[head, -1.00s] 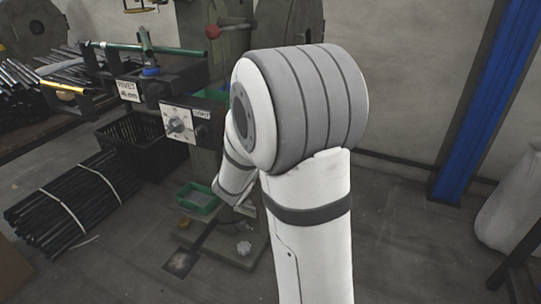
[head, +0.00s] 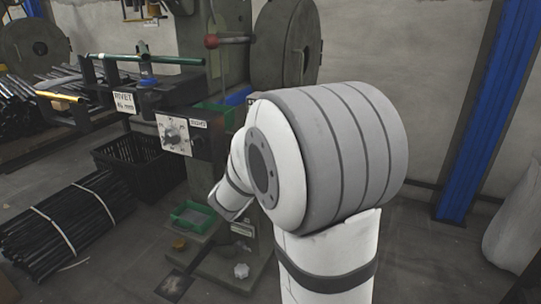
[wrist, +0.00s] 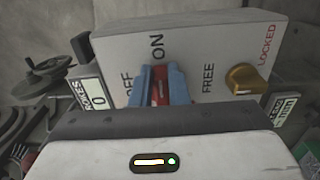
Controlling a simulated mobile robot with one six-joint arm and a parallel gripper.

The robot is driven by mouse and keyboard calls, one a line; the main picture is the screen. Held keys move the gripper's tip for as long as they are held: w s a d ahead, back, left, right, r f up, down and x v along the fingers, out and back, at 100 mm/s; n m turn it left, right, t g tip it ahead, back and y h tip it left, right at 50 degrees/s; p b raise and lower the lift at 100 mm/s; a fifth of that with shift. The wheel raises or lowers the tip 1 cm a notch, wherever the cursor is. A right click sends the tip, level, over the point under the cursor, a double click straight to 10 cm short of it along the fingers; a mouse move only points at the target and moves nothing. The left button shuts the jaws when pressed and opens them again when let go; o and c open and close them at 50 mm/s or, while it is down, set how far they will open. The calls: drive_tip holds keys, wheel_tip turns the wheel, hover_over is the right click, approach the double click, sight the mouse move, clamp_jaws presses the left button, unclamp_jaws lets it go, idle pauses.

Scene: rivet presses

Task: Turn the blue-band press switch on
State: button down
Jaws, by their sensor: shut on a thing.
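In the wrist view, the blue fingers of my gripper (wrist: 161,86) are closed around a small red switch lever (wrist: 160,92) on a pale switch box (wrist: 205,40). The box has ON printed above the fingers and OFF to their left. The fingers hide much of the lever, so its exact position cannot be told. A brass knob (wrist: 245,79) stands on the same box to the right, between the words FREE and LOCKED. In the head view, my arm covers the gripper and the switch. A blue band (head: 238,97) shows on the press column (head: 228,60) beside my arm.
A small display (wrist: 95,92) reading 0 is at the box's left. In the head view, a dial panel (head: 185,135) stands left of my arm, with a green tray (head: 194,217) below. Black rods (head: 62,225) lie on the floor at left.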

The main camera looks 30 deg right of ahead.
drive_tip(key=shift+f, duration=0.1)
drive_tip(key=c, duration=1.4)
unclamp_jaws()
drive_tip(key=p+v, duration=0.2)
drive_tip(key=v, duration=0.6)
drive_tip(key=shift+d, duration=0.1)
